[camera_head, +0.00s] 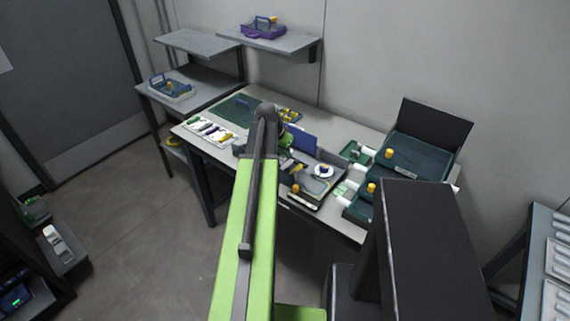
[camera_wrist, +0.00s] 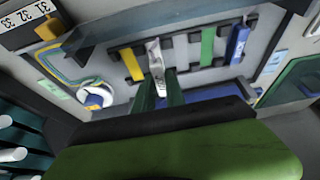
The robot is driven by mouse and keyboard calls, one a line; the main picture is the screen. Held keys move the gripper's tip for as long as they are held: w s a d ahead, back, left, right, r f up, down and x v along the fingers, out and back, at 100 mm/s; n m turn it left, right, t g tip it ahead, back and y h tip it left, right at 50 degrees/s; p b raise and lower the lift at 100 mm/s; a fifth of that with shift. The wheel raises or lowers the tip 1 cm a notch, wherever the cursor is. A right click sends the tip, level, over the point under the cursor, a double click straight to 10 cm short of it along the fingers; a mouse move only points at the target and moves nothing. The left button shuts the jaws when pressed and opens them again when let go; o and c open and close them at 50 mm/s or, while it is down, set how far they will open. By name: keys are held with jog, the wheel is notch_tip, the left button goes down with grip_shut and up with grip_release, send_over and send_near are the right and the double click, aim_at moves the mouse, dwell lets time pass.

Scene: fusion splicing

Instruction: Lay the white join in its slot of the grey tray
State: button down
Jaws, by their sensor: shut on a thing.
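The white join (camera_wrist: 154,57) is between the two dark green fingers of my gripper (camera_wrist: 160,92) in the wrist view. It points away over the row of black holders in the grey tray (camera_wrist: 202,18), between a yellow join (camera_wrist: 132,64) and a green join (camera_wrist: 207,46). A blue join (camera_wrist: 237,43) sits farther right. I cannot tell whether the white join touches the slot or hangs just above it. In the head view the grey tray (camera_head: 312,189) is on the bench, and my arm hides most of my gripper and the white join.
A white ring (camera_wrist: 97,96) and looped coloured fibres (camera_wrist: 62,62) are left of the holders. On the bench (camera_head: 222,154) are a strip of coloured pieces (camera_head: 208,130) at left and dark green boxes (camera_head: 412,160) at right. The tray's walls stand close around my gripper.

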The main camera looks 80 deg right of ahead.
aim_at(284, 156)
notch_tip(284, 156, down, 4)
jog(key=b, duration=0.4)
jog(key=shift+f, duration=0.2)
jog(key=shift+r, duration=0.25)
jog(key=shift+f, duration=0.15)
jog(key=c, duration=1.4)
grip_release()
jog(key=shift+a+r+p, duration=0.1)
jog(key=shift+r+p, duration=0.45)
jog(key=shift+p, duration=0.1)
jog(key=p+v, duration=1)
jog(key=v, duration=0.1)
jog(key=shift+a+r, duration=0.1)
jog(key=shift+a, duration=0.05)
